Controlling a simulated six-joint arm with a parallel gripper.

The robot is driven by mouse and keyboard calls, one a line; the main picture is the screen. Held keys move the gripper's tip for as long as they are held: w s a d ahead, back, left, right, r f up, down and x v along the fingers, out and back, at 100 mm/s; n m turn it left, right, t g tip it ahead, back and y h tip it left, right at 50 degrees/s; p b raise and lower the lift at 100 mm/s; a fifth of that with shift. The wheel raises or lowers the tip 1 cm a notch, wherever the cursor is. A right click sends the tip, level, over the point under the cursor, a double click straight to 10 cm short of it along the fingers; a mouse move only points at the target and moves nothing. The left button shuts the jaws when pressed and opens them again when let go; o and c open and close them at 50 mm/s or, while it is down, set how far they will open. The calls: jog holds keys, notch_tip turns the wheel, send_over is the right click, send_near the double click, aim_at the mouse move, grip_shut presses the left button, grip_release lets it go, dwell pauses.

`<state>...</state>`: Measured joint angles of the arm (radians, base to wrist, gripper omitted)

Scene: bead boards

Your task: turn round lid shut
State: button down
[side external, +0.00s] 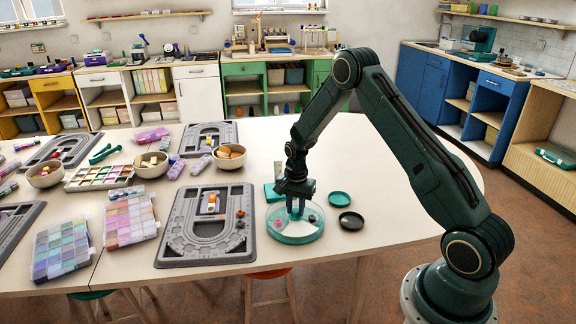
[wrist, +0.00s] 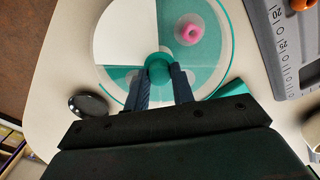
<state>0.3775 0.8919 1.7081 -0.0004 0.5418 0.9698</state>
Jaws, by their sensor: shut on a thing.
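A round, shallow teal container (side external: 296,236) with a see-through round lid stands near the table's front edge. In the wrist view its rim (wrist: 229,30) surrounds a pale quarter (wrist: 122,40) at upper left and teal-tinted parts elsewhere. A pink ring-shaped bead (wrist: 190,33) shows inside at upper right. A teal round knob (wrist: 158,66) is at the lid's middle. My gripper (side external: 295,212) points down over the container, and its two fingers are closed on the knob's sides. Whether the pale quarter is an opening, I cannot tell.
A grey bead board (side external: 172,240) lies left of the container. A bowl (side external: 229,160) and several bead boxes stand farther left. The table's right side is clear.

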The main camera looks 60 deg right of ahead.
aim_at(295, 210)
jog(key=shift+m, duration=1.3)
jog(key=c, duration=1.2)
grip_release()
jog(key=shift+o, duration=0.2)
notch_tip(295, 210, up, 14)
jog(key=shift+f, duration=0.1)
